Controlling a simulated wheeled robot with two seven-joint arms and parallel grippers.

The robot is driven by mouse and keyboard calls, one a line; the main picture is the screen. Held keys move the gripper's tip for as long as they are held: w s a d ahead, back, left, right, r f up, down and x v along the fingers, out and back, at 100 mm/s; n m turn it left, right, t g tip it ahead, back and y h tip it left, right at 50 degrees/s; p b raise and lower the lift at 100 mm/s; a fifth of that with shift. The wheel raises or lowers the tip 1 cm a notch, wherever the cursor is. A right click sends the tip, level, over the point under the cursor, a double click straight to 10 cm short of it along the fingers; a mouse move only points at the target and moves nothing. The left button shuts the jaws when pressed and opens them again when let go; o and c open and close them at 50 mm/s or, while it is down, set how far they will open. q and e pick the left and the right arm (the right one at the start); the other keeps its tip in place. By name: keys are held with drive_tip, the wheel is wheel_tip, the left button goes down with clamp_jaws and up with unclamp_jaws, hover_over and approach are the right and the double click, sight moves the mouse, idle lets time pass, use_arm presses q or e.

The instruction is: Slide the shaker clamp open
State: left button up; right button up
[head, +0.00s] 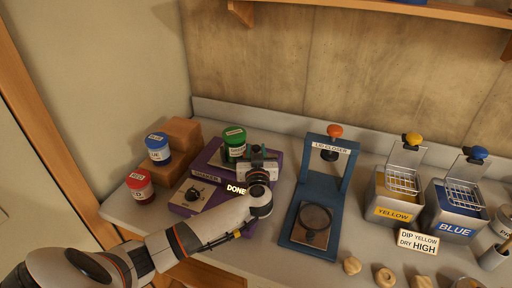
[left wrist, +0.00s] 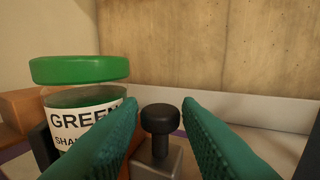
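The purple shaker (head: 213,157) stands on the counter, with a dial on its front and a sign reading DONE. A green-lidded jar (head: 235,143) labelled GREEN is upright on top of it; the jar also shows at the left of the left wrist view (left wrist: 80,122). The clamp's black knob (left wrist: 160,118) stands on a grey metal block just right of the jar. My left gripper (head: 258,158) is over the right part of the shaker. Its teal fingers are open, one each side of the knob, with visible gaps. In the head view the gripper hides the knob. My right gripper is not in view.
A red jar (head: 140,187) and a blue jar (head: 158,149) stand left by brown blocks. A blue lid closer (head: 291,237) stands right of my arm. Yellow (head: 392,213) and blue (head: 452,229) dip tanks are further right. Small knob-like pieces lie near the front edge.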

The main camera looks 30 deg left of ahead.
use_arm(q)
drive_tip(key=shift+x, duration=0.95)
